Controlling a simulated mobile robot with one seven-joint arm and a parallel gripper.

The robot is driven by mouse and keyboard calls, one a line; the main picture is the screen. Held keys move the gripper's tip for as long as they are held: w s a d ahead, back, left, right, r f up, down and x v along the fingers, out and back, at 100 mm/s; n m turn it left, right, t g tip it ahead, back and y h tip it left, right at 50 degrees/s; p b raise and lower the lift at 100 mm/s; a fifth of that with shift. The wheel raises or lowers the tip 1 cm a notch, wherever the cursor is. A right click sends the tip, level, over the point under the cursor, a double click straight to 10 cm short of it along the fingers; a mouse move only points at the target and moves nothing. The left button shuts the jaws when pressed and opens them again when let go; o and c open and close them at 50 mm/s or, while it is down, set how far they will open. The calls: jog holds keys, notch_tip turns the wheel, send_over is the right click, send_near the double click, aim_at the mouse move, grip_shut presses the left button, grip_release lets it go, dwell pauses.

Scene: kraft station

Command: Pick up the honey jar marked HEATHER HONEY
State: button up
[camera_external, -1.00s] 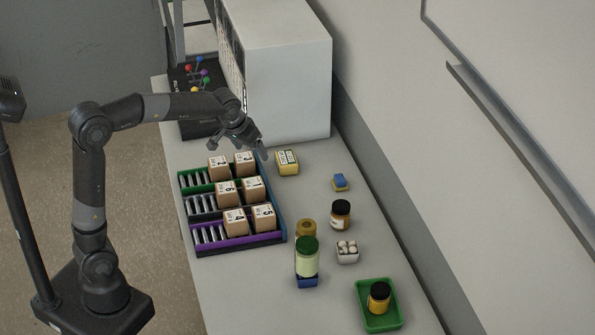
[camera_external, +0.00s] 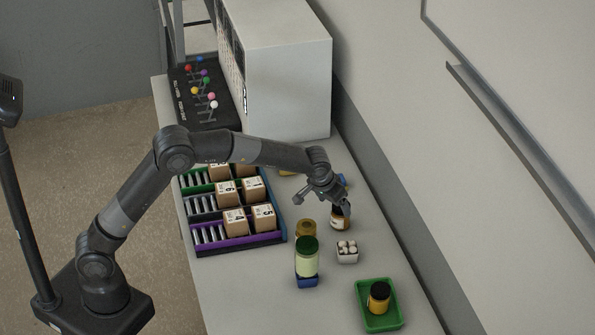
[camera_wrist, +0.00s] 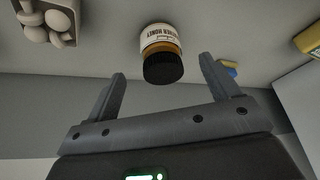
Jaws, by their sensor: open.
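The honey jar (camera_wrist: 161,46) shows upside down in the wrist view, with a black lid and a pale label reading "HEATHER HONEY", partly cut in legibility. In the external view the jar (camera_external: 337,223) stands on the table, its top partly hidden by my gripper (camera_external: 346,212). My gripper's two fingers (camera_wrist: 163,85) are spread apart in the wrist view, with nothing between them. The jar lies beyond the fingertips, roughly centred between them. Whether a finger touches the lid I cannot tell.
A green tray (camera_external: 398,319) holds another black-lidded jar (camera_external: 379,296). A rack of numbered boxes (camera_external: 284,237) is left.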

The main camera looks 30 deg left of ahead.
aim_at(341, 213)
jog(key=x, duration=0.7)
jog(key=shift+w+d+f, duration=0.15)
jog(key=shift+w, duration=0.35)
jog(key=shift+c, duration=0.3)
jog(key=c, duration=1.2)
